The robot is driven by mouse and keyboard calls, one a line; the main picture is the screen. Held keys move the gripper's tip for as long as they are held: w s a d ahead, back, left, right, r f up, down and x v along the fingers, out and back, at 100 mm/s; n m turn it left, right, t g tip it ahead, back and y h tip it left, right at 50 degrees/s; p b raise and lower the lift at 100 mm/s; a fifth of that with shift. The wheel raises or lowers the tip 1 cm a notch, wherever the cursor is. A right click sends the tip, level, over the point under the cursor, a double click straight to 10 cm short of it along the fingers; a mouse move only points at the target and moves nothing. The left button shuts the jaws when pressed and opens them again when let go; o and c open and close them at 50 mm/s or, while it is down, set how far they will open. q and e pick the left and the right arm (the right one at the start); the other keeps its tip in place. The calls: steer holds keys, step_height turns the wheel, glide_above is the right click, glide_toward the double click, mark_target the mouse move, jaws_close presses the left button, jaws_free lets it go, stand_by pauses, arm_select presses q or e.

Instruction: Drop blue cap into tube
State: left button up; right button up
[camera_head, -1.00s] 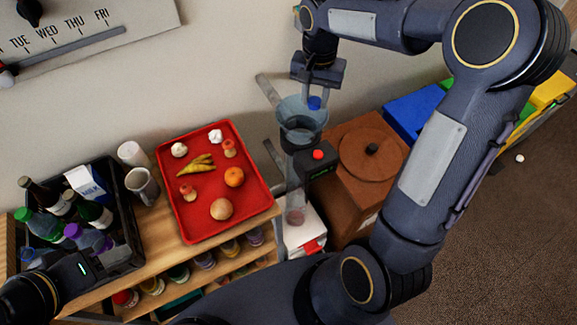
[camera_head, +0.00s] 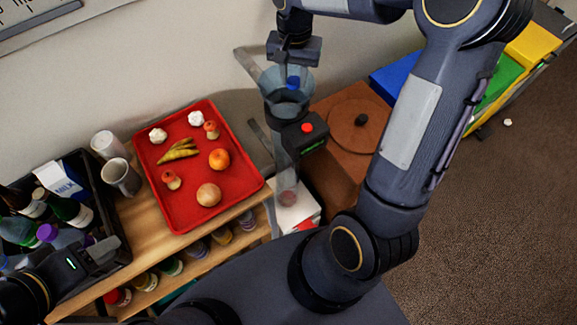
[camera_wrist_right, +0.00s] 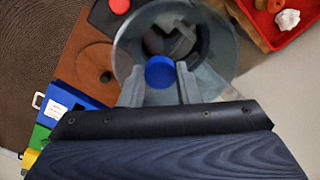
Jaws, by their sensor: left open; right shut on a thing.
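My right gripper (camera_head: 291,82) is shut on the blue cap (camera_head: 293,83) and holds it at the wide clear mouth of the tube (camera_head: 287,180). In the right wrist view the blue cap (camera_wrist_right: 160,72) sits between the fingertips, in front of the tube's round funnel opening (camera_wrist_right: 204,40). I cannot tell how far inside the rim it is. The tube stands upright, with a dark collar and a box with a red button (camera_head: 306,128) on it. My left gripper (camera_head: 103,248) is open over the front of the black crate, at the lower left.
A black crate (camera_head: 92,172) of bottles and a milk carton stands at the left, beside two cups (camera_head: 121,177). A red tray (camera_head: 180,222) holds food items on the wooden shelf. A brown lidded box (camera_head: 340,155) stands right of the tube, with coloured bins (camera_head: 400,82) behind.

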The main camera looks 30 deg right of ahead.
steer(key=o, duration=1)
step_height(320, 180, up, 7)
steer(key=shift+r+b, duration=0.2)
steer(key=shift+b, duration=0.1)
steer(key=shift+r, duration=0.25)
steer(key=shift+s, duration=0.1)
steer(key=s+a+f+n+t+y, duration=0.2)
steer(key=s+a+n, duration=0.1)
steer(key=s, duration=0.8)
steer(key=s+a+f+n+t+y, duration=0.1)
steer(key=s+a+f+n+t, duration=0.1)
steer(key=s, duration=0.8)
steer(key=shift+s+a+n+t+y, duration=0.4)
steer(key=shift+a+n+t, duration=0.4)
steer(key=shift+a, duration=0.3)
